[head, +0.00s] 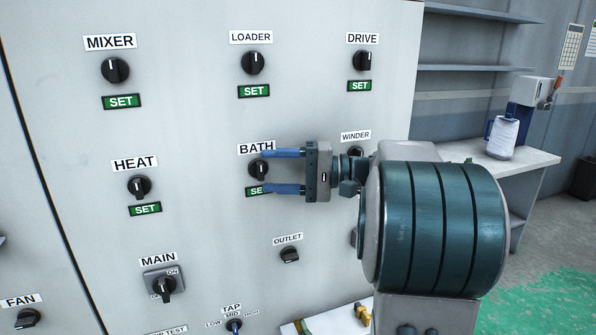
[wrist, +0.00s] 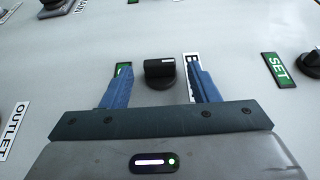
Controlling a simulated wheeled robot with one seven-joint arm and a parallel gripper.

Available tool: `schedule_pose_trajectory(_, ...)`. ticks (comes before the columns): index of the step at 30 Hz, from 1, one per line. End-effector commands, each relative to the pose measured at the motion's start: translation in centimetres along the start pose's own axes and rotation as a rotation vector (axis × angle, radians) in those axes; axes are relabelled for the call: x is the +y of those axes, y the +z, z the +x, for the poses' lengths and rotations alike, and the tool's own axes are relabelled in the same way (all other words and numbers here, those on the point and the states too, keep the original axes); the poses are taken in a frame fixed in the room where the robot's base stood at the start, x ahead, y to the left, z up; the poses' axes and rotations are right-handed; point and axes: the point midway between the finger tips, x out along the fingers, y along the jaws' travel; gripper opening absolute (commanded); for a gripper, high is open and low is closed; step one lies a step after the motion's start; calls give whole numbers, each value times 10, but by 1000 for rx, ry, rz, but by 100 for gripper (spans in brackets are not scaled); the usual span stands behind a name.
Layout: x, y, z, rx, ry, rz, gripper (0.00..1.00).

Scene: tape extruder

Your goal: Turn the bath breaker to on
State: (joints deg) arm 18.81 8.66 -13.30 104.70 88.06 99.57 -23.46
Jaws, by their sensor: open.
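The bath breaker is a black rotary knob (head: 259,168) on the grey panel, under the BATH label (head: 256,148) and above a green SET plate (head: 256,191) that my gripper partly covers. In the wrist view the knob (wrist: 160,71) lies between and just beyond my two blue fingers. My gripper (head: 270,171) is open, with one finger beside the top of the knob and the other lower, near the SET plate. I cannot tell whether either finger touches the knob.
Other knobs sit around it: HEAT (head: 139,187) to the left, LOADER (head: 253,63) above, OUTLET (head: 290,255) below, and WINDER, partly hidden by my arm. MIXER, DRIVE, MAIN and FAN knobs are farther off. A bench (head: 515,158) with a jug (head: 503,137) stands at the right.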

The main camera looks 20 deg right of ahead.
Motion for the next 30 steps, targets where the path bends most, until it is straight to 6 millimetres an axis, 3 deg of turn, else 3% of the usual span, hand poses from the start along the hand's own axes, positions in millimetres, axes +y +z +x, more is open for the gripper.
schedule_pose_trajectory(5,1,-1,-29,7,0,1,55)
schedule_pose_trajectory(15,2,-1,-113,7,2,2,55)
schedule_pose_trajectory(30,0,0,-134,1,0,1,55)
